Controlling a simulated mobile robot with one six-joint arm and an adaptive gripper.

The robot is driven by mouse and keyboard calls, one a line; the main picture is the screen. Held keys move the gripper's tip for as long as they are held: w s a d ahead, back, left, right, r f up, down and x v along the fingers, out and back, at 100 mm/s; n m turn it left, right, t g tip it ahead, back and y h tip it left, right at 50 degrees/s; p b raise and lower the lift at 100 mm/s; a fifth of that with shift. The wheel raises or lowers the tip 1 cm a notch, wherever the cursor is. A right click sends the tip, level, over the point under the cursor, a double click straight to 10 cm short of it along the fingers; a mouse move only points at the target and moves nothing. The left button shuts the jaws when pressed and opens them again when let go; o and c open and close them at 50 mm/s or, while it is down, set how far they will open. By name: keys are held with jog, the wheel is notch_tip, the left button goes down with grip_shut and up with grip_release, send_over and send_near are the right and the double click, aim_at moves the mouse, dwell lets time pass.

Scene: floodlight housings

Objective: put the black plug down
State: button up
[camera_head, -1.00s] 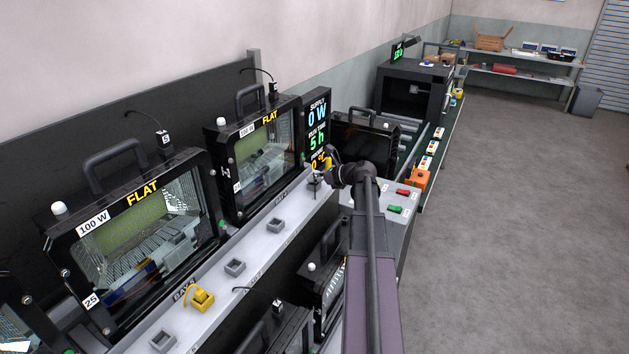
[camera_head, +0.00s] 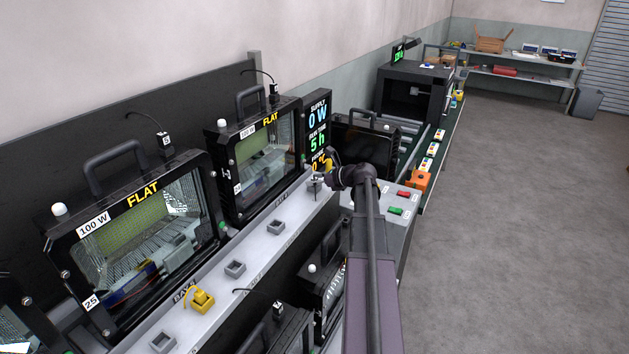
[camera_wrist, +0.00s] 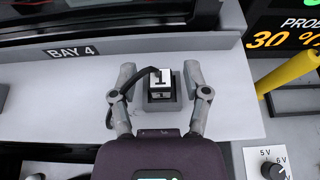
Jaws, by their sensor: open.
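The black plug (camera_wrist: 161,94) carries a white label with a dark mark and sits in a grey square holder (camera_wrist: 162,106) on the light ledge by the BAY 4 sign. Its black cable runs left, across my left finger. My gripper (camera_wrist: 160,85) is open, with one finger on each side of the plug and a visible gap at each side. In the head view, my gripper (camera_head: 318,182) is at the far end of the ledge, and the plug there is too small to make out clearly.
Empty grey holders (camera_head: 235,268) line the ledge (camera_head: 205,275), and a yellow plug (camera_head: 202,299) sits nearer. Floodlight housings stand along the left; a display (camera_head: 317,130) rises behind my gripper. In the wrist view, a yellow bar (camera_wrist: 290,70) lies to the right.

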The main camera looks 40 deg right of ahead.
jog(key=p+v, duration=0.4)
jog(key=v, duration=0.8)
jog(key=shift+d, duration=0.15)
jog(key=shift+s, duration=0.1)
dwell(0.6)
